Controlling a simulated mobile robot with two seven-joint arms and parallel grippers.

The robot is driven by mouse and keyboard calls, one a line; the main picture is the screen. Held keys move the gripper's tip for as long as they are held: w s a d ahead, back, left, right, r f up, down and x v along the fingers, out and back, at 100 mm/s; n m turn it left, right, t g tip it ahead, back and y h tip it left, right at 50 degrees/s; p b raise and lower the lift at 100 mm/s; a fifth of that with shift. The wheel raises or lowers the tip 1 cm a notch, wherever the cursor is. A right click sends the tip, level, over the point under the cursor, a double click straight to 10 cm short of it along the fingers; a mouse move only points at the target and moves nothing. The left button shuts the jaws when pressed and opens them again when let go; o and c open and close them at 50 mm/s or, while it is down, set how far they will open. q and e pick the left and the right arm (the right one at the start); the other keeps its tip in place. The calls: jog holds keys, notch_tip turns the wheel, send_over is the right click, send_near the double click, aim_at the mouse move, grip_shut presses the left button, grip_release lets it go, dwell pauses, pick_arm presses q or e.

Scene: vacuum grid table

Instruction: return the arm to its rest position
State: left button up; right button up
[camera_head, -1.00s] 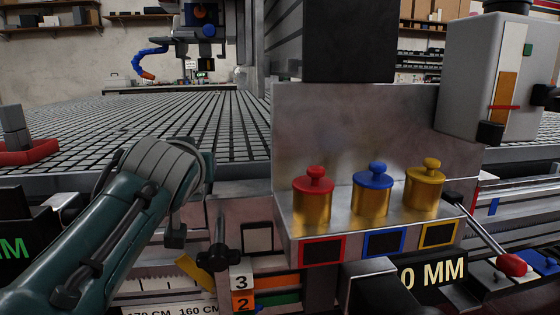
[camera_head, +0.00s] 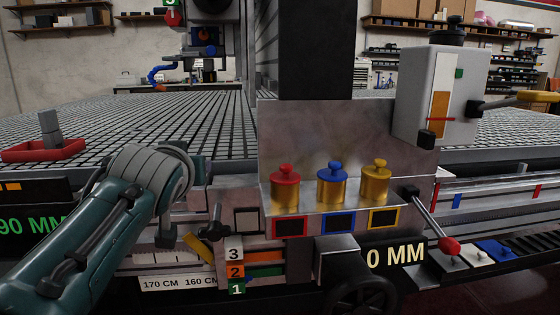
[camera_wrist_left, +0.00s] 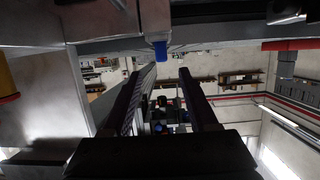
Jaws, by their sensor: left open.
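My left arm (camera_head: 95,235), teal with a grey ribbed joint, comes in from the lower left in the head view and bends in front of the machine's front edge. Its gripper is not clearly visible there, hidden behind the wrist. In the left wrist view my left gripper (camera_wrist_left: 161,85) shows two dark fingers, apart with nothing between them. A blue knob end (camera_wrist_left: 160,50) hangs above and beyond the fingertips. My right arm is in neither view.
A metal block with red (camera_head: 285,187), blue (camera_head: 331,184) and yellow (camera_head: 375,182) topped brass knobs stands right of my arm. A red-tipped lever (camera_head: 448,245) sticks out further right. A red tray (camera_head: 43,150) lies on the grid table (camera_head: 110,118).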

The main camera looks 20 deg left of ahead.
pick_arm(q)
jog(key=s+d+r+m+g+h+p, duration=0.25)
jog(key=s+d+r+p, duration=0.3)
jog(key=s+p, duration=0.5)
jog(key=s+d+r+m+g+h+p, duration=0.2)
jog(key=s+d+r+m+g+p, duration=0.25)
jog(key=s+p, duration=0.6)
jog(key=s+d+r+m+g+h+p, duration=0.1)
jog(key=s+d+r+g+h+p, duration=0.3)
jog(key=s+r+p, duration=0.6)
notch_tip(320, 180, up, 32)
jog(key=s+d+t+y+p, duration=0.1)
jog(key=t+p, duration=0.1)
jog(key=p, duration=3.1)
jog(key=shift+s+r, duration=0.2)
jog(key=shift+s, duration=0.1)
